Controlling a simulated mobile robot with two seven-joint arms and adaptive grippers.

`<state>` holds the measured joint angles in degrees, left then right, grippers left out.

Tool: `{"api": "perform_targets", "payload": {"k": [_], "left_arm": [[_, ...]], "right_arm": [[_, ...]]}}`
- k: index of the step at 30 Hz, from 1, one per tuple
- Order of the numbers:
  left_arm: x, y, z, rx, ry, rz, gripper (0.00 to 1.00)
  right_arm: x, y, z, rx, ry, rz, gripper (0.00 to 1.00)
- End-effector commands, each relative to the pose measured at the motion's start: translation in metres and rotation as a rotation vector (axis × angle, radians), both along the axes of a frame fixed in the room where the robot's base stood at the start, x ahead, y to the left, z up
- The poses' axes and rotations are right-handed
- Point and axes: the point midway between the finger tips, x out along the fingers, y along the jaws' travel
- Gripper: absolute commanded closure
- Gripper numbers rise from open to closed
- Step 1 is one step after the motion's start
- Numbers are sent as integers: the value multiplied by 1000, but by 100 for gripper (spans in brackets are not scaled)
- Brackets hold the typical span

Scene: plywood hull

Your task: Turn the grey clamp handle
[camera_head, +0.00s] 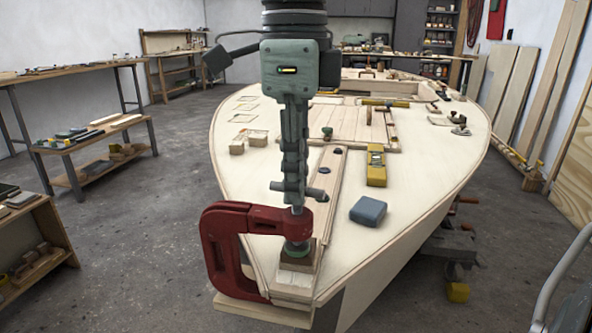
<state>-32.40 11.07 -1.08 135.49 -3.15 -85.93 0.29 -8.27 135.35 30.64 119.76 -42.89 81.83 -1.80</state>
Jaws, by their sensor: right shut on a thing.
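A red C-clamp (226,235) grips the near tip of the plywood hull (400,230). Its grey clamp handle (319,194) is a short bar across the top of the upright screw. The screw's foot presses on a small wooden block (297,263). My right gripper (294,187) reaches straight down from above and is shut on the handle, whose ends show on both sides of the fingers. The fingers hide the middle of the bar. My left gripper is not in view.
On the deck lie a blue-grey block (368,211), a yellow tool (376,167) and small wooden blocks (257,138). A long batten (327,190) runs back from the clamp. Workbenches (75,80) stand at left. The floor (150,240) left of the hull is clear.

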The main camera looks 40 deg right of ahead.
Motion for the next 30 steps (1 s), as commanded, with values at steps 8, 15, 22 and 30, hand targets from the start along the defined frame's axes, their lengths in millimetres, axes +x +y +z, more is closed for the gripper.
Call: {"api": "perform_targets", "payload": {"k": [8, 15, 22, 30], "left_arm": [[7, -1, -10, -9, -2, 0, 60], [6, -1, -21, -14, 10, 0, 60], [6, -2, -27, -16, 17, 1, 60], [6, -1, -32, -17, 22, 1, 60]], "right_arm": [[-1, 0, -3, 1, 9, 251, 100], [-1, 0, -3, 1, 9, 418, 100], [-1, 0, -3, 2, 9, 515, 100], [-1, 0, -3, 2, 9, 557, 100]]}}
